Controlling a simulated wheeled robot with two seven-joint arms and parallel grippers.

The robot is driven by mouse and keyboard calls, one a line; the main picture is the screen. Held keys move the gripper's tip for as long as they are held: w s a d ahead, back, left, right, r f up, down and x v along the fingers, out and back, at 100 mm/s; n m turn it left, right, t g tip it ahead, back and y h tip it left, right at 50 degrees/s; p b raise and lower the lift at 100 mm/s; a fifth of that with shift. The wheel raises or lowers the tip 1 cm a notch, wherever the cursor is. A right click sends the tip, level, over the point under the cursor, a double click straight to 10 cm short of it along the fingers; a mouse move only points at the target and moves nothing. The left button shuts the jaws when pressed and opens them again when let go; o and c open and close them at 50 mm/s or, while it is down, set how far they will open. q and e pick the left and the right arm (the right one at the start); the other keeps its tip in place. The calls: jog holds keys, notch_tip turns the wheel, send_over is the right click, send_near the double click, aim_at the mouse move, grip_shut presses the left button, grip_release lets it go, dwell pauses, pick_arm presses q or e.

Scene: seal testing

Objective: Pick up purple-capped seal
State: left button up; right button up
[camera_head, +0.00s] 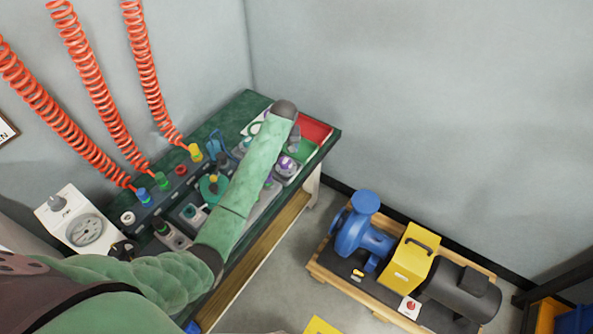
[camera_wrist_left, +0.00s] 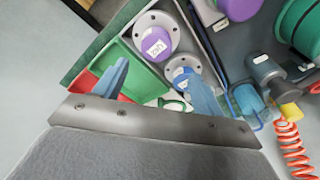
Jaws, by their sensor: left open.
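A purple-capped seal (camera_head: 287,163), a grey flange with a purple centre, sits near the right edge of the bench, beside my left arm. In the left wrist view, a purple-capped seal (camera_wrist_left: 156,43) with a white label lies just beyond the fingertips. My left gripper (camera_wrist_left: 158,72) is open, with its blue fingers spread apart; no object is visibly held. In the head view, my sleeved forearm and dark wrist hide most of this gripper. A blue-centred flange (camera_wrist_left: 183,78) is close to the right finger. My right gripper is not in view.
A green tray section (camera_wrist_left: 140,82) and a red one (camera_wrist_left: 82,82) lie by the left finger. A purple cylinder (camera_wrist_left: 240,8) and green round part (camera_wrist_left: 300,28) are at upper right. Orange coiled hoses (camera_head: 90,60) hang at left.

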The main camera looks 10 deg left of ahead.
aim_at(285, 161)
pick_arm(q)
jog(key=shift+s+d+f+n, duration=0.1)
jog(key=shift+f+n, duration=0.1)
jog(key=shift+n, duration=0.5)
jog(key=shift+f+n, duration=0.15)
jog(key=shift+n, duration=0.25)
jog(key=shift+f+p, duration=0.3)
jog(key=shift+f, duration=0.5)
jog(key=shift+w+f, duration=0.2)
jog(key=shift+f, duration=0.4)
notch_tip(285, 161, down, 4)
jog(key=shift+w+d+p, duration=0.15)
jog(key=shift+p, duration=1.05)
jog(key=shift+f, duration=0.45)
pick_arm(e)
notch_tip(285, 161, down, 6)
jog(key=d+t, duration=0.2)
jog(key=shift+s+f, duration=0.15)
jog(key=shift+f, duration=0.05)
